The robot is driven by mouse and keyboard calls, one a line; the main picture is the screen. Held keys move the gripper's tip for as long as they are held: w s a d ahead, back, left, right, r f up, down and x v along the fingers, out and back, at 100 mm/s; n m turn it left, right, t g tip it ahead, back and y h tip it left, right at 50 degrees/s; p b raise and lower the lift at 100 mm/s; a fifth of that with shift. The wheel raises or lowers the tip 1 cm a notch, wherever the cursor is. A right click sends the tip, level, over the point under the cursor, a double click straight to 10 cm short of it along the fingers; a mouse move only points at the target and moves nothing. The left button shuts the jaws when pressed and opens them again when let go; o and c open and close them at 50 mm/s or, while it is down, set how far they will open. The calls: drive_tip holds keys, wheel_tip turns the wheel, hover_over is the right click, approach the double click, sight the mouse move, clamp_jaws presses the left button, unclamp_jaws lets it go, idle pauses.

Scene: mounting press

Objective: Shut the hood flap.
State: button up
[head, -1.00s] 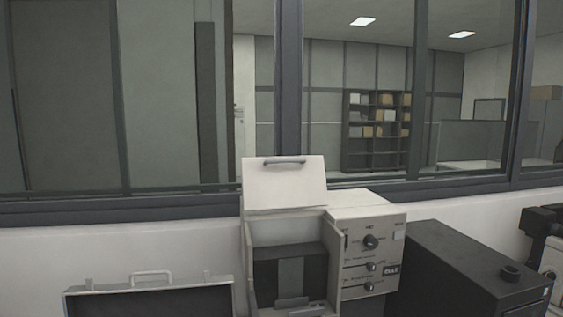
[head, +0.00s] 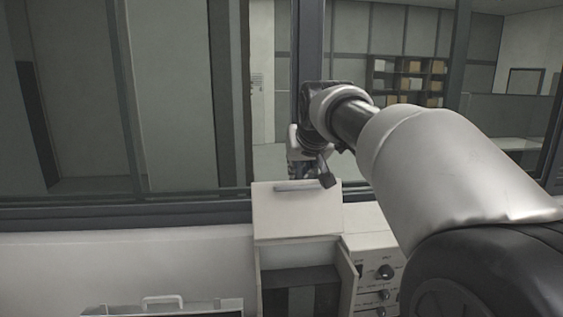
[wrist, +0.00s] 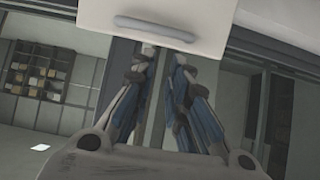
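The hood flap (head: 297,222) is a pale panel standing raised above the open hood of the press (head: 350,270). Its bar handle (head: 308,186) is near its upper edge. My gripper (head: 302,172) hangs at the flap's top edge in the head view, its tips partly hidden there. In the wrist view, which looks upside down, the two fingers of my gripper (wrist: 164,62) are apart with nothing between them. The flap (wrist: 140,12) and its handle (wrist: 155,28) lie just beyond the fingertips. I cannot tell whether they touch.
A control panel with knobs (head: 384,272) is right of the open hood, partly behind my arm. An open case with a handle (head: 162,301) is at lower left. A window with dark frames (head: 230,100) stands behind the press.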

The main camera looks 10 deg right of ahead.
drive_tip(key=x, duration=0.8)
drive_tip(key=shift+w+p, duration=0.1)
drive_tip(key=shift+p, duration=0.2)
clamp_jaws()
drive_tip(key=shift+f+b, duration=0.25)
drive_tip(key=shift+b, duration=0.15)
